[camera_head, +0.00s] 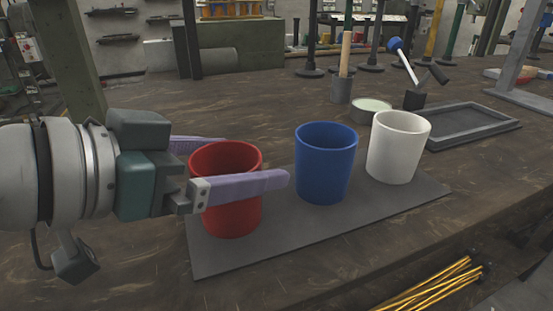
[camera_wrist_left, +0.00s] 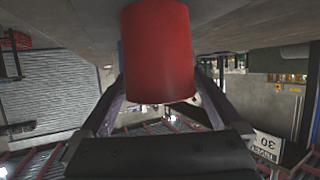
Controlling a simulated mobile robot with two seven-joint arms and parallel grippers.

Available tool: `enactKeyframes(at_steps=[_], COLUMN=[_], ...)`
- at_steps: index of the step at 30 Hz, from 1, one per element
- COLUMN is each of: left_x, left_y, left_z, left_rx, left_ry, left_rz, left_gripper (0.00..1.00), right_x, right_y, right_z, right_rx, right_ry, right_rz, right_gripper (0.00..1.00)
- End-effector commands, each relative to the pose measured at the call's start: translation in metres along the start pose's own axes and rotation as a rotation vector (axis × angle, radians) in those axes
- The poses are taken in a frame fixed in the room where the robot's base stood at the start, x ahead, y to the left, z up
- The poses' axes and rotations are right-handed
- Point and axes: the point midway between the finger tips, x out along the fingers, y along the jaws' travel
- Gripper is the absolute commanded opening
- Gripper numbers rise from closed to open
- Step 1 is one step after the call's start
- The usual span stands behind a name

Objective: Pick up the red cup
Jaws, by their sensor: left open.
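The red cup (camera_head: 225,218) stands upright at the left end of a dark grey mat (camera_head: 320,231). My left gripper (camera_head: 250,163) is open and reaches in from the left, with one purple finger in front of the cup and the other partly hidden behind it. In the left wrist view the red cup (camera_wrist_left: 158,50) sits between the two fingers (camera_wrist_left: 161,85). I cannot tell whether either finger touches it. A blue cup (camera_head: 325,165) and a white cup (camera_head: 398,150) stand on the same mat to the right. My right gripper is not in view.
A shallow dark tray (camera_head: 473,126), a small pale round dish (camera_head: 371,111) and a blue-knobbed lever tool (camera_head: 408,75) stand on the wooden bench behind the cups. Yellow rods (camera_head: 437,287) lie below the front edge. The bench in front of the mat is clear.

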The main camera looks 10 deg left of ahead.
Motion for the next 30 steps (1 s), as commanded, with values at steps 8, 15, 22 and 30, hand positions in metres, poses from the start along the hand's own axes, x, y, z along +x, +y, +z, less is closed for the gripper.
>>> enactKeyframes(at_steps=[8,15,22,30], left_x=[0.021,0.021,0.020,0.020], left_y=[0.000,0.000,0.000,0.000], left_z=[0.000,0.000,0.000,0.000], left_rx=[0.000,0.000,0.000,0.000], left_ry=[0.000,0.000,0.000,-0.001], left_rz=[0.000,0.000,0.000,0.000], left_gripper=[1.00,0.90,0.64,0.34], right_x=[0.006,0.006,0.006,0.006], right_y=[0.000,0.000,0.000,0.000], right_z=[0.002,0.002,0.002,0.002], right_rx=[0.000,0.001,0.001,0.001], right_ry=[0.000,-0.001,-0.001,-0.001], right_rz=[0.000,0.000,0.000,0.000], right_gripper=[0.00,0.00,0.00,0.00])
